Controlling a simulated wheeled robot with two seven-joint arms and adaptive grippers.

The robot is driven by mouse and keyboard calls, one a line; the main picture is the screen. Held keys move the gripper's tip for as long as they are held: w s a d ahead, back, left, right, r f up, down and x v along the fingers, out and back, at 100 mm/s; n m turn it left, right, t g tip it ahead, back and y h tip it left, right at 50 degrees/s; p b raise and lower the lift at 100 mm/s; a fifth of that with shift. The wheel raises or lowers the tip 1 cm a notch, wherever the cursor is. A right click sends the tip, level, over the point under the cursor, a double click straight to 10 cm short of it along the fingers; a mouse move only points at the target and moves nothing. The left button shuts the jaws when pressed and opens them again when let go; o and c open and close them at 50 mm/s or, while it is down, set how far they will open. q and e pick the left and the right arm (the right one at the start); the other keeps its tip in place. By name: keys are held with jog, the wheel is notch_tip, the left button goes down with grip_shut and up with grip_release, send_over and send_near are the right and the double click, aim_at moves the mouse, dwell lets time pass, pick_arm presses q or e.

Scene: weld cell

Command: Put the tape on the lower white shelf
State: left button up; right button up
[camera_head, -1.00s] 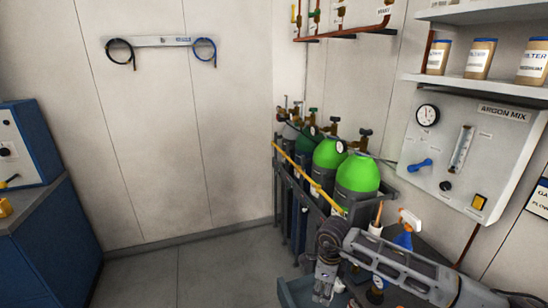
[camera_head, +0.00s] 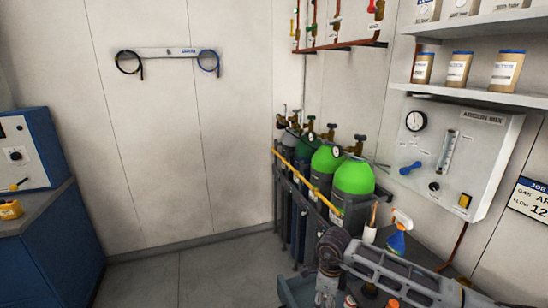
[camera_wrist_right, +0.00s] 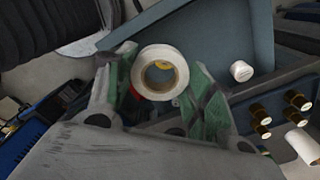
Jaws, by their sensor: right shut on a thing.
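The tape, a white roll with a tan core (camera_wrist_right: 141,74), is in the right wrist view, between the green-padded fingers of my right gripper (camera_wrist_right: 160,85). The gripper is shut on it. In the head view my right gripper (camera_head: 326,292) is low, near the bottom edge, and the tape cannot be made out there. The lower white shelf (camera_head: 470,95) is on the right wall, well above and to the right of the gripper, with several labelled jars on it. My left gripper is not in view.
A gauge panel (camera_head: 460,160) hangs below the shelf. Green-topped gas cylinders (camera_head: 353,178) stand behind a yellow bar, left of my right arm. A spray bottle (camera_head: 397,240) stands near the arm. The upper shelf (camera_head: 490,24) also holds jars. The shelf's left end looks clear.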

jog(key=shift+s+n, duration=0.1)
jog(key=shift+n, duration=0.3)
jog(key=shift+n, duration=0.3)
